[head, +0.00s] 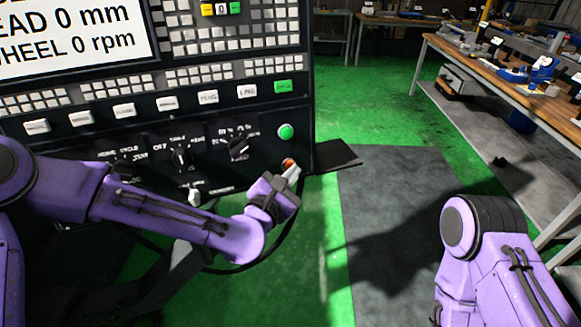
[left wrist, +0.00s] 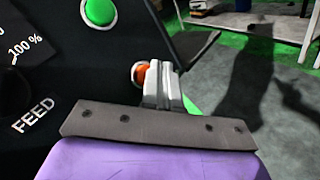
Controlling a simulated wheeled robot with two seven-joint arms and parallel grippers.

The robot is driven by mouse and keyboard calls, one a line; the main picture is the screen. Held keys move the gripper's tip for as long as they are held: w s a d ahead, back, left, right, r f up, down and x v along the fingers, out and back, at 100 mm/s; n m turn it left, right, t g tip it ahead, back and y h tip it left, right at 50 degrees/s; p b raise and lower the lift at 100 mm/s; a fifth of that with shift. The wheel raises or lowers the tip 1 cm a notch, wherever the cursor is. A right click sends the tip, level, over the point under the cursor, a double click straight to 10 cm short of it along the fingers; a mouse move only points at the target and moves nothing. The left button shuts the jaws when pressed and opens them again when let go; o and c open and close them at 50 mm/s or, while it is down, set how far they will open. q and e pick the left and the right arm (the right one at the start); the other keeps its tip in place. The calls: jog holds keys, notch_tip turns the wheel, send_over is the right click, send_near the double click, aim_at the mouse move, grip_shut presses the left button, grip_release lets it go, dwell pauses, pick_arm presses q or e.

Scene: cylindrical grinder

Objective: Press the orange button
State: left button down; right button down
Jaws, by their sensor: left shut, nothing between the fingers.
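The orange button (head: 288,162) is a small round knob low on the right edge of the black control panel, below a green button. My left gripper (head: 293,171) is right at it, with shut, empty fingers that partly cover the button. In the left wrist view the orange button (left wrist: 140,73) shows just left of the shut fingertips (left wrist: 161,80), partly hidden by them. I cannot tell whether the fingers touch it. My right arm shows at the lower right of the head view, but its gripper is out of view.
The green button (head: 286,132) sits just above; it also shows in the left wrist view (left wrist: 99,11). Knobs (head: 238,149) lie to the left on the panel. A workbench (head: 500,70) with tools stands at the right. The floor between is open.

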pick_arm(q)
jog(key=shift+w+a, duration=0.2)
jog(key=shift+w, duration=0.2)
dwell(0.4)
jog(key=shift+s, duration=0.1)
jog(key=shift+s+d+r, duration=0.1)
jog(key=shift+s+d, duration=0.25)
jog(key=shift+s, duration=0.35)
jog(key=shift+s+d+r+b, duration=0.15)
jog(key=shift+s+d, duration=0.15)
jog(key=shift+s, duration=0.45)
jog(key=shift+s+d+r+b, duration=0.1)
jog(key=shift+s+d, duration=0.2)
jog(key=shift+s, duration=0.45)
jog(key=shift+s+d+r+b, duration=0.15)
jog(key=shift+s+d, duration=0.15)
jog(key=shift+s, duration=0.45)
